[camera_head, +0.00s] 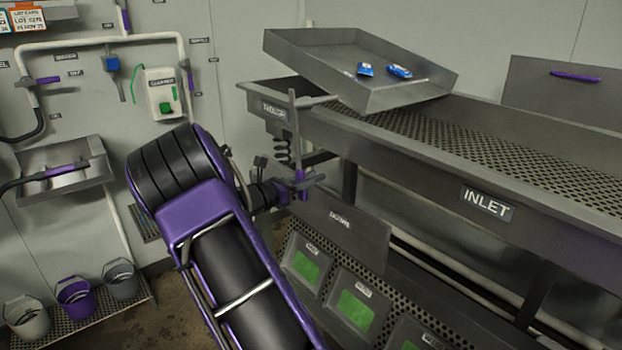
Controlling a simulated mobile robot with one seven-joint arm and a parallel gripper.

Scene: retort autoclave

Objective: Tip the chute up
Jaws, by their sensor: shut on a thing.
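The chute appears to be the grey open tray (315,72) above the left end of the inlet table. It sits at a slant, its near right corner low over the mesh. Two small blue packets (399,72) lie on its floor. An upright grey lever (293,112) with a purple grip (303,186) stands at the table's left end, beside a small label that is hard to read. My gripper (306,181) is shut on the purple grip, below the table's edge. My arm comes from the lower left, and the gripper partly hides the grip.
The inlet table (400,147) has a perforated top and runs right, with an INLET sign (487,204). A sink (65,165) and several buckets (74,296) are at the left.

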